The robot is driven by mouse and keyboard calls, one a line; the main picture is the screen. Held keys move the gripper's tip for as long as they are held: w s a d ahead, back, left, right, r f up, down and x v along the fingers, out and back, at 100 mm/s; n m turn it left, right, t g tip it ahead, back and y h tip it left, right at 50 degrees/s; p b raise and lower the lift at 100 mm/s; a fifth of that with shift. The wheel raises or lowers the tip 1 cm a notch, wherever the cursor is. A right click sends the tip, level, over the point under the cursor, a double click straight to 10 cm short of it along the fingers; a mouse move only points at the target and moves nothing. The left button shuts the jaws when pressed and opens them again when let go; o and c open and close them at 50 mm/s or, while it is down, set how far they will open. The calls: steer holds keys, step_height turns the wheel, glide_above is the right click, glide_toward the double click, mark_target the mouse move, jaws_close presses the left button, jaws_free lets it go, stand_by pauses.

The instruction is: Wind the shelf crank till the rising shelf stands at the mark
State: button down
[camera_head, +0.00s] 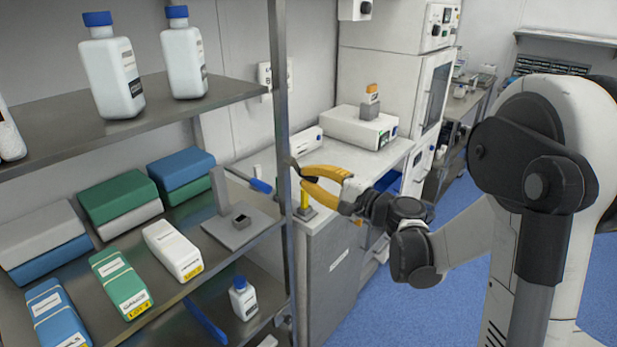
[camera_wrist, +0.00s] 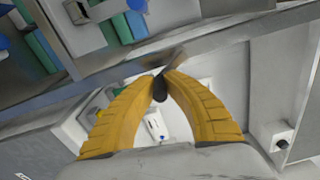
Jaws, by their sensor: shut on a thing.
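My gripper (camera_head: 297,166) has yellow curved fingers and reaches from the right to the upright post at the front of the metal shelving. In the wrist view its fingertips (camera_wrist: 161,78) close on a small dark handle (camera_wrist: 160,91), which looks like the crank's grip. In the head view the handle is mostly hidden by the fingers and the post. A grey metal stand (camera_head: 240,229) with an upright plate sits on the middle shelf, left of the post. I cannot tell for sure which part is the rising shelf, and I cannot make out the mark.
The shelving post (camera_head: 281,110) stands close beside the fingers. White bottles (camera_head: 112,75) stand on the upper shelf, and several boxes (camera_head: 172,250) lie on the middle one. A counter (camera_head: 345,160) with a white device (camera_head: 357,127) is behind. Blue floor (camera_head: 375,315) is open below.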

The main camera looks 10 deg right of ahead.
steer(key=c, duration=1.4)
jaws_free()
steer(key=shift+s, duration=0.1)
steer(key=v, duration=1.2)
steer(key=shift+a, duration=0.1)
